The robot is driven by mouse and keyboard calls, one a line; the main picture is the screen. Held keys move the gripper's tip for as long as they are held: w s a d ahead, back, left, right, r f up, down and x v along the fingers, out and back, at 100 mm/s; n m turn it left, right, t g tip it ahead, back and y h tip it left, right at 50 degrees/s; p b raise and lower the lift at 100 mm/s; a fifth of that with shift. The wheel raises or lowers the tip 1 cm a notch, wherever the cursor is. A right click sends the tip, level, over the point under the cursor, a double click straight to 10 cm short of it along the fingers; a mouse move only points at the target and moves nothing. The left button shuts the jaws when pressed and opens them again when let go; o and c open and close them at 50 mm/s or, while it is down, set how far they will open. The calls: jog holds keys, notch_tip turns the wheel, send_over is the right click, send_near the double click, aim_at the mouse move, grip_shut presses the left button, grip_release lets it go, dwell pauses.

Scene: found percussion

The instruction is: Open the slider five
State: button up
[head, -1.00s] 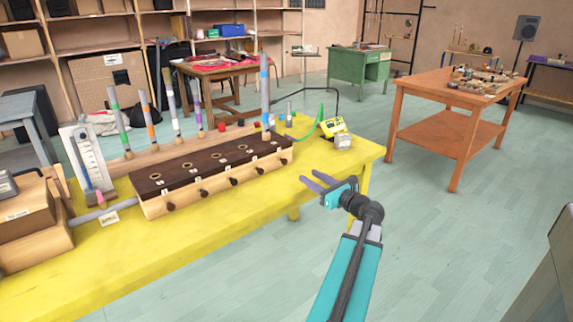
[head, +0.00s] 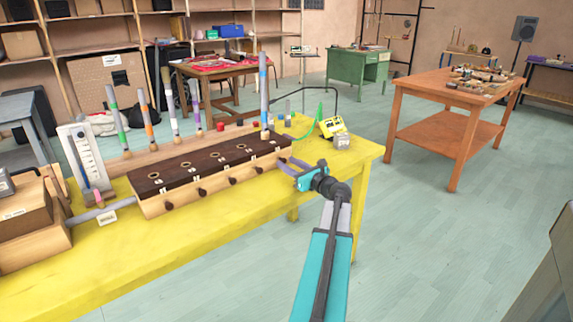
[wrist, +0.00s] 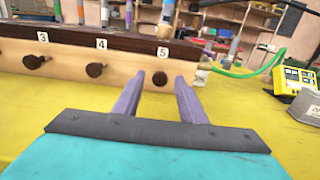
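The long wooden box (head: 215,190) with a dark top stands on the yellow table; numbered dark knobs run along its front. In the wrist view, label 5 (wrist: 163,52) is at the right end, above a dark knob, slider five (wrist: 160,78). Label 4's knob (wrist: 95,70) and label 3's knob (wrist: 35,61) are to its left. My gripper (head: 287,165) is at the box's right front end. In the wrist view my gripper (wrist: 159,78) has its two purple fingers apart, with slider five's knob between the tips in the picture. Whether they touch it I cannot tell.
The yellow table (head: 235,230) is clear in front of the box. A yellow device (head: 333,126) with a green tube stands to the right of the box. Upright pipes with coloured bands stand behind it. A gauge panel (head: 87,155) is at the left.

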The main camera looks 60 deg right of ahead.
jog(key=shift+x, duration=0.85)
grip_shut()
jog(key=shift+s, duration=0.15)
jog(key=shift+p+v, duration=0.5)
jog(key=shift+v, duration=0.9)
grip_release()
